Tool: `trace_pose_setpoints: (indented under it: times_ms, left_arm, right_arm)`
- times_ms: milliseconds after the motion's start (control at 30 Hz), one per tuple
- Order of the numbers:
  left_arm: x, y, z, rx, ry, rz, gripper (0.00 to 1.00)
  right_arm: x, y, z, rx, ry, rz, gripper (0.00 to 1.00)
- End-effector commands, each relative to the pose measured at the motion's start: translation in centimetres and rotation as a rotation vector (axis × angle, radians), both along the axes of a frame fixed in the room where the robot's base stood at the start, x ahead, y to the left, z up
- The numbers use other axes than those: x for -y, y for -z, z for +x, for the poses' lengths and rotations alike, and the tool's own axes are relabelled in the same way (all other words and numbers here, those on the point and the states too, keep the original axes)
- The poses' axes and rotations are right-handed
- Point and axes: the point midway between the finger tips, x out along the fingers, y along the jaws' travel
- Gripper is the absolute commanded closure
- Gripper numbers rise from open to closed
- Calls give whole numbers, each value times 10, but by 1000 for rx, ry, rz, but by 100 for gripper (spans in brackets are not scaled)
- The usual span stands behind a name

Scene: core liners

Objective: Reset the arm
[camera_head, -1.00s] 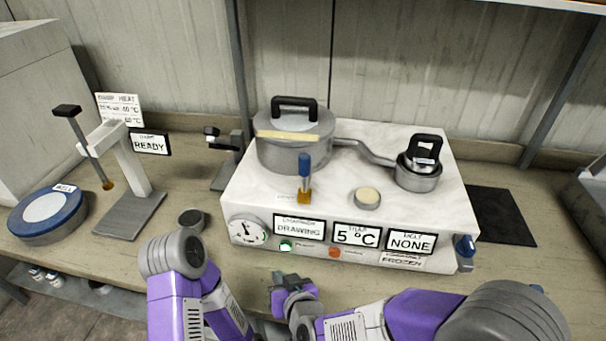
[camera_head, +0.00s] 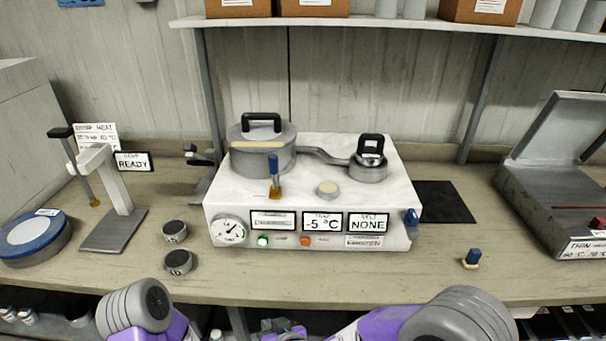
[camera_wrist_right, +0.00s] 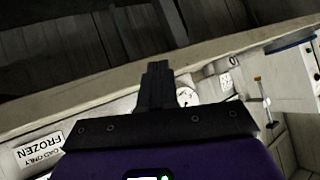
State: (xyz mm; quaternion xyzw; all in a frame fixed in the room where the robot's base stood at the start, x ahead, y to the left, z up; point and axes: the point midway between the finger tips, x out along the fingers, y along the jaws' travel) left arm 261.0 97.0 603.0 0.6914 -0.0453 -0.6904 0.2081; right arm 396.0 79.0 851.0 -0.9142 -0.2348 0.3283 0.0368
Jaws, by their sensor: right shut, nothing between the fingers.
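My right gripper (camera_head: 283,329) shows only in part at the bottom edge of the head view, below the bench's front edge. In the right wrist view its dark fingers (camera_wrist_right: 157,82) are together with nothing between them. The grey and purple links of both my arms show at the bottom of the head view. My left gripper is out of the picture.
A white unit (camera_head: 310,210) bears a lidded pot (camera_head: 262,160), a smaller vessel (camera_head: 369,170) and a blue-handled valve (camera_head: 274,178). Its display reads -5 °C. Two dark tins (camera_head: 178,262), a stand (camera_head: 115,200) and an open grey case (camera_head: 555,190) flank it.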

Motion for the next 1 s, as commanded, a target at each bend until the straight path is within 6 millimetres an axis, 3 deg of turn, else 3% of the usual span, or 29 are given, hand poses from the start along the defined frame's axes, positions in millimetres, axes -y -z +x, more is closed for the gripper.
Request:
trace_pose_setpoints:
  times_ms: [167, 333, 500, 600, 800, 1000]
  left_arm:
    - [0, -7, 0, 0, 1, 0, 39]
    - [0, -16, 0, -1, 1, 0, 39]
    - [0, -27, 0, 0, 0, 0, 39]
    - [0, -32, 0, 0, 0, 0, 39]
    - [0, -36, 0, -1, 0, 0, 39]
    - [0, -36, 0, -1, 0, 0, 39]
  right_arm:
    - [38, 46, 1, -146, 62, -33, 100]
    - [85, 100, -13, -338, 137, -54, 100]
    - [139, 164, -59, -623, 239, -40, 100]
    - [159, 188, -91, -765, 287, -13, 100]
    - [174, 209, -130, -923, 336, 31, 100]
    - [176, 213, -136, -946, 341, 38, 100]
